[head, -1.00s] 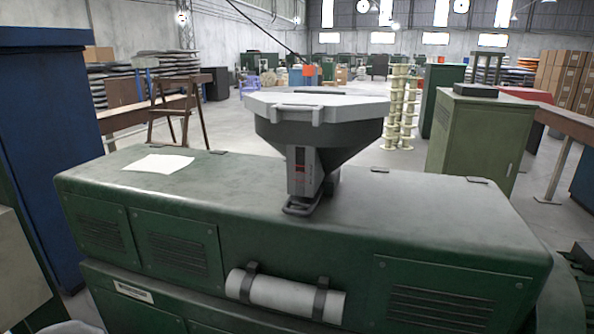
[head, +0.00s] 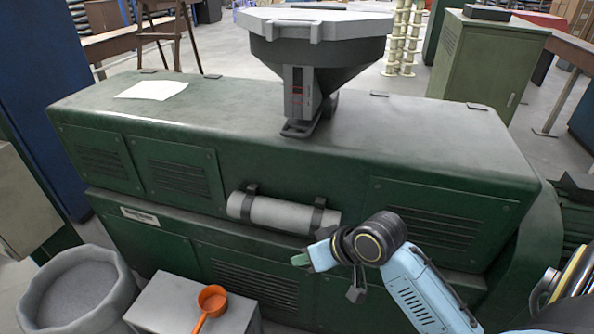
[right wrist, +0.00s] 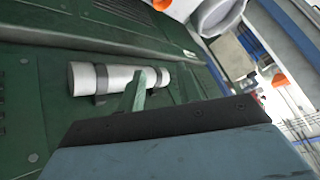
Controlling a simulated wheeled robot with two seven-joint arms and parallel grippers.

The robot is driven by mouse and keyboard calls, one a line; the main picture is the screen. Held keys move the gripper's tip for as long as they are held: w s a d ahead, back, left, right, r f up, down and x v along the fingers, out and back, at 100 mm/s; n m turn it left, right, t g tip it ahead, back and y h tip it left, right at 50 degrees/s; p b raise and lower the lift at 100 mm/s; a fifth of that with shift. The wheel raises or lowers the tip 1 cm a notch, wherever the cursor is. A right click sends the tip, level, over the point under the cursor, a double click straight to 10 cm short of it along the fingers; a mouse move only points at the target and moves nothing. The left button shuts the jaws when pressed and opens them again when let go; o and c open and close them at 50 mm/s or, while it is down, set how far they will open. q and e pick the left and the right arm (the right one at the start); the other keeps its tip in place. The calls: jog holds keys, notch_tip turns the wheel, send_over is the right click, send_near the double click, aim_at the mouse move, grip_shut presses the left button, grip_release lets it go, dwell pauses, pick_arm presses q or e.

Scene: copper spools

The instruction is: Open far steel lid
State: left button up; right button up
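A pale grey steel lid (head: 310,22) with a front handle lies closed on top of the dark grey hopper (head: 310,50). The hopper stands on the green machine (head: 420,145). My right gripper (head: 301,260) is low in front of the machine, below and apart from the lid, near the white cylinder strapped to its front. In the right wrist view a greenish finger (right wrist: 135,95) shows in front of the white cylinder (right wrist: 120,78), with nothing seen held. I cannot tell how far apart the fingers are. My left gripper is not in view.
An orange scoop (head: 211,300) lies on a grey box (head: 165,300) beside a grey sack (head: 80,285) at the lower left. A paper sheet (head: 152,89) lies on the machine top. A blue cabinet (head: 30,100) stands at the left, a green cabinet (head: 490,60) behind right.

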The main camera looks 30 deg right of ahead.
jog(key=w+d+r+m+t+y, duration=0.25)
jog(key=w+d+r, duration=0.25)
jog(key=w+r, duration=0.4)
jog(key=m+t+y, duration=0.2)
jog(key=m+t, duration=0.3)
jog(key=t, duration=0.4)
send_near(306, 27)
jog(key=shift+n, duration=0.25)
jog(key=p+x, duration=0.3)
jog(key=x, duration=0.7)
jog(key=shift+w+a+r+p, duration=0.1)
jog(key=shift+w+a+p, duration=0.05)
jog(key=shift+w+p, duration=0.25)
jog(key=shift+w+a, duration=0.3)
jog(key=shift+w, duration=0.35)
grip_shut()
